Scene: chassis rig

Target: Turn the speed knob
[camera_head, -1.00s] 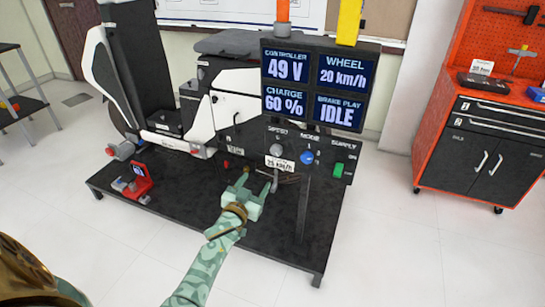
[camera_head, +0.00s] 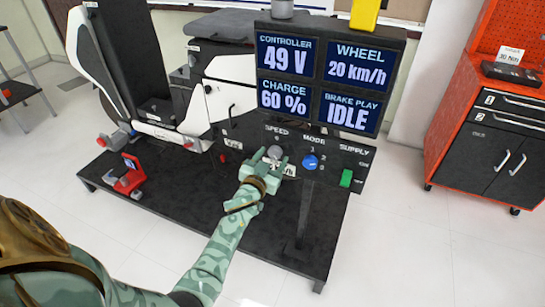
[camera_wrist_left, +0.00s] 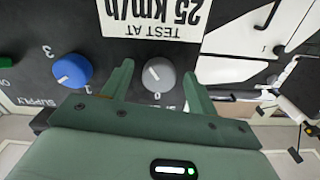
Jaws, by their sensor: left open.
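The speed knob is a round grey knob (camera_head: 275,151) under the SPEED label on the black panel (camera_head: 228,139). In the left wrist view the knob (camera_wrist_left: 158,74) appears with its pale pointer line, and the scene is upside down. My left gripper (camera_head: 270,158) is at the panel, open, with one finger on each side of the knob. In the left wrist view the fingers of my left gripper (camera_wrist_left: 158,80) show gaps to the knob. A "TEST AT 25 km/h" label (camera_wrist_left: 153,14) is beside the knob. My right gripper is not in view.
The blue mode knob (camera_head: 310,161) is close to the right of the gripper, with the green supply switch (camera_head: 346,178) beyond. Display screens (camera_head: 286,55) read 49 V, 20 km/h, 60 % and IDLE. A red clamp-like part (camera_head: 130,176) stands on the black bench (camera_head: 190,212).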

